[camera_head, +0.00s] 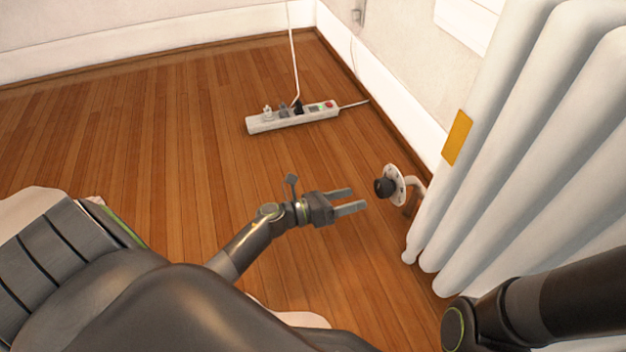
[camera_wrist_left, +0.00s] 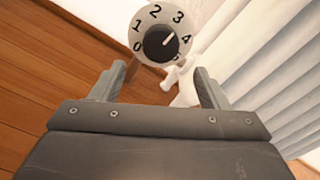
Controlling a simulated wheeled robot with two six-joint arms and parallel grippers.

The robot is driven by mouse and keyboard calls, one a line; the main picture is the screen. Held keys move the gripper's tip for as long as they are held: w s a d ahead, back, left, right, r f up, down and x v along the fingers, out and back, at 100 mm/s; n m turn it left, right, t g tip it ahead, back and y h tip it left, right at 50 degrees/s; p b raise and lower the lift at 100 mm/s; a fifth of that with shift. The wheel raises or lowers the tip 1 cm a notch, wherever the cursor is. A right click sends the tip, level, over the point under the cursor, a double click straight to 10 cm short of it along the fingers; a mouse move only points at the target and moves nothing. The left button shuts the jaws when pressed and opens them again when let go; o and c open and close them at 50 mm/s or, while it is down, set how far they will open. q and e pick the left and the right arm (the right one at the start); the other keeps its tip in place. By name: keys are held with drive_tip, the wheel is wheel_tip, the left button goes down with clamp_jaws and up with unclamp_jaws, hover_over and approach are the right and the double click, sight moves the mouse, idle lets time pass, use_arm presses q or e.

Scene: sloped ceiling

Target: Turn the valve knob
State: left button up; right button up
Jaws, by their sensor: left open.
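The valve knob (camera_head: 385,187) is black and sits in front of a round white dial on a white pipe beside the radiator. In the left wrist view the knob (camera_wrist_left: 161,43) is near the top, and its white pointer line points up and right, toward the 4. The dial (camera_wrist_left: 184,21) shows the numbers 0 to 5 around the knob. My left gripper (camera_head: 352,200) is open and empty, its fingers pointing at the knob with a small gap between them and it. My right gripper is out of view; a dark arm link of mine shows at the lower right.
The white radiator (camera_head: 520,130) fills the right side, with a yellow tag (camera_head: 457,137) on it. A white power strip (camera_head: 292,118) with plugs and a cord lies on the wooden floor (camera_head: 150,130).

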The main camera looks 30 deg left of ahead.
use_arm(q)
drive_tip(key=p+v, duration=0.2)
drive_tip(key=v, duration=0.8)
drive_tip(key=shift+s+a, duration=0.2)
